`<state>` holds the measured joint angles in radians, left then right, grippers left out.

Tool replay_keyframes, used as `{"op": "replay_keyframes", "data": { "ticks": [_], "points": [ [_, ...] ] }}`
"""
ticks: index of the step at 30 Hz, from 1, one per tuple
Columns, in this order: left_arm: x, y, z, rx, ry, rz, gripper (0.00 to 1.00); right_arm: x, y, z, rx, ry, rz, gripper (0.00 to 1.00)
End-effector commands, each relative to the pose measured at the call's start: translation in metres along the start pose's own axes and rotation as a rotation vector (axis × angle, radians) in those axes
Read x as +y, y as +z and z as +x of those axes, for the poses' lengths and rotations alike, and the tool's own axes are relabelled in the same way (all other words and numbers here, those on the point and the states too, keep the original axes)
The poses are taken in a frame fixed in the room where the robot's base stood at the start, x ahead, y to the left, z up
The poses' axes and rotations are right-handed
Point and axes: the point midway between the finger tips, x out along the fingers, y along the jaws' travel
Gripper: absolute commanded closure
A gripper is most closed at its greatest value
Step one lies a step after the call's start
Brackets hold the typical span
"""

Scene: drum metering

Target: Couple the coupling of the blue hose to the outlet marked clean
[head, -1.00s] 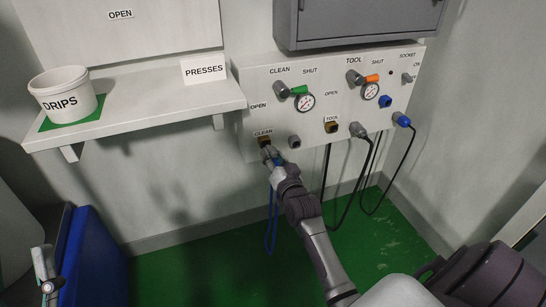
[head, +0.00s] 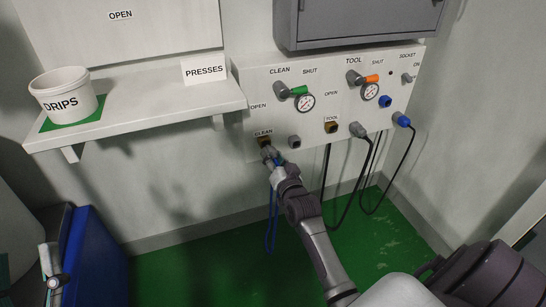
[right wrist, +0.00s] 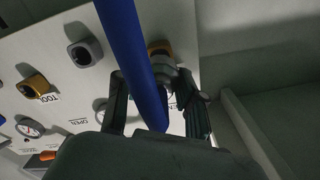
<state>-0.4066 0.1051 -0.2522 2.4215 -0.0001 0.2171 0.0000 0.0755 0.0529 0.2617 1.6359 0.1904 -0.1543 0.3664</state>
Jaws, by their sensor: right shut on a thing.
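My right gripper (head: 270,157) is shut on the grey coupling of the blue hose, just below the brass outlet marked CLEAN (head: 264,140) on the white wall panel. In the right wrist view the fingers (right wrist: 158,105) stand either side of the coupling (right wrist: 164,72), and the brass outlet (right wrist: 158,47) shows right behind it. The coupling is close up to the outlet; whether it touches or is seated I cannot tell, as the hose and fingers cover the joint. The blue hose (head: 271,225) hangs below my gripper and crosses the right wrist view (right wrist: 133,55).
A grey outlet (head: 294,141) and the brass TOOL outlet (head: 331,127) are to the right. A grey plug (head: 357,130) and a blue plug (head: 401,119) have dark hoses. A shelf (head: 150,112) bears a DRIPS tub (head: 64,93). A blue container (head: 95,265) stands lower left.

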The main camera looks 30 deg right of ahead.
Motion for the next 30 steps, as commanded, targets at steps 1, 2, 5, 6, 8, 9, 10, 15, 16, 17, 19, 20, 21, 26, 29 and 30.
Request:
{"op": "replay_keyframes", "data": {
  "ticks": [1,2,5,6,8,9,10,15,16,17,19,20,21,26,29,30],
  "points": [
    [0.0,0.001,0.001,-0.01,0.0,0.001,0.45,-0.001,-0.002,0.0,0.003,-0.002,0.0,1.0],
    [-0.001,0.002,0.001,-0.014,-0.001,0.002,0.45,-0.001,-0.002,0.0,0.003,-0.002,0.0,1.0],
    [-0.001,0.005,0.001,-0.032,-0.002,0.003,0.45,-0.001,-0.002,0.0,0.003,-0.002,0.0,1.0],
    [-0.001,0.006,0.0,-0.041,-0.002,0.003,0.45,-0.001,-0.002,0.0,0.003,-0.002,0.0,1.0],
    [-0.001,0.008,0.0,-0.053,-0.003,0.003,0.45,-0.001,-0.002,0.0,0.003,-0.002,0.0,1.0],
    [-0.002,0.01,-0.001,-0.061,-0.003,0.003,0.45,-0.001,-0.002,0.0,0.003,-0.002,0.0,1.0],
    [-0.002,0.011,-0.002,-0.069,-0.004,0.002,0.45,-0.001,-0.002,0.0,0.003,-0.002,0.0,1.0],
    [-0.002,0.017,-0.004,-0.097,-0.006,0.002,0.45,-0.001,-0.002,0.0,0.003,-0.002,0.0,1.0],
    [-0.002,0.017,-0.004,-0.099,-0.006,0.002,0.45,-0.001,-0.002,0.0,0.003,-0.002,0.0,1.0],
    [-0.002,0.017,-0.004,-0.1,-0.006,0.003,0.45,-0.001,-0.002,0.0,0.003,-0.002,0.0,1.0],
    [-0.002,0.018,-0.004,-0.103,-0.006,0.003,0.45,-0.001,-0.002,0.0,0.003,-0.002,0.0,1.0],
    [-0.002,0.018,-0.004,-0.104,-0.006,0.003,0.45,-0.001,-0.002,0.0,0.003,-0.002,0.0,1.0],
    [-0.002,0.018,-0.004,-0.103,-0.006,0.003,0.45,-0.001,-0.002,0.0,0.003,-0.002,0.0,1.0],
    [-0.002,0.017,-0.003,-0.101,-0.006,0.003,0.45,-0.001,-0.001,0.0,0.003,-0.002,0.0,1.0],
    [-0.002,0.017,-0.003,-0.097,-0.006,0.004,0.45,-0.001,-0.002,0.0,0.003,-0.002,0.0,1.0],
    [-0.002,0.016,-0.003,-0.096,-0.006,0.004,0.45,-0.001,-0.002,0.0,0.003,-0.002,0.0,1.0]
  ]
}}
